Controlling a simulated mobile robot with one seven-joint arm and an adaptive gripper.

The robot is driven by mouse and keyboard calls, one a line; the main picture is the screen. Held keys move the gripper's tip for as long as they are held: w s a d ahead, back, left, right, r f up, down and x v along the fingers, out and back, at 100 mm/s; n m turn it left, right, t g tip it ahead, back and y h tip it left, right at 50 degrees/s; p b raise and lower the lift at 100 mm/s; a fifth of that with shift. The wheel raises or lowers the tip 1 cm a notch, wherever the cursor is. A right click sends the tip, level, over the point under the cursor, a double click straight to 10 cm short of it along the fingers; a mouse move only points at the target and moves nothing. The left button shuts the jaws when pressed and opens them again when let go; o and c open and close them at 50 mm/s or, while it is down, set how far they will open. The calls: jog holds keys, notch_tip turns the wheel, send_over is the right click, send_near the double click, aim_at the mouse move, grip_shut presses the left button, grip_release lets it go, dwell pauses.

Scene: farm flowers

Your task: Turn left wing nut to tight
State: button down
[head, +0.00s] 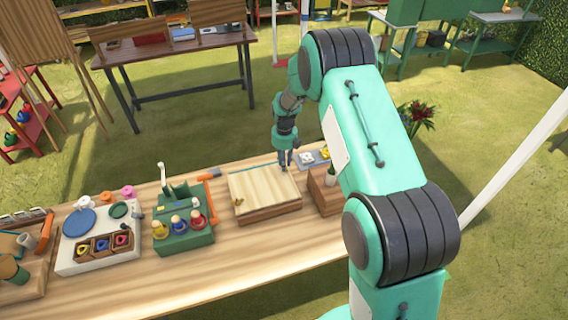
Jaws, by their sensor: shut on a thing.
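A flat wooden block with a pale top board (262,186), like a press, lies on the long wooden table. A small brass-coloured wing nut (239,205) shows at its left front side. My gripper (286,163) points down at the far right corner of the board, apart from that brass piece. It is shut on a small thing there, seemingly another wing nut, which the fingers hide. How far either nut is turned cannot be told at this size.
A grey tray with white and yellow pieces (308,158) stands close right of my gripper. A wooden box (325,196) is to the right. A green stand with coloured pegs (184,232) is to the left. The table front (270,246) is clear.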

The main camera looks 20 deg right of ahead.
jog(key=c, duration=1.6)
grip_release()
jog(key=shift+w+d+r, duration=0.25)
jog(key=shift+d+r, duration=0.1)
jog(key=shift+r, duration=0.05)
jog(key=shift+s+a+f, duration=0.15)
jog(key=shift+s+f, duration=0.1)
jog(key=shift+f, duration=0.05)
jog(key=shift+s+a+f, duration=0.1)
jog(key=shift+f, duration=0.05)
notch_tip(320, 180, up, 12)
jog(key=shift+r, duration=0.1)
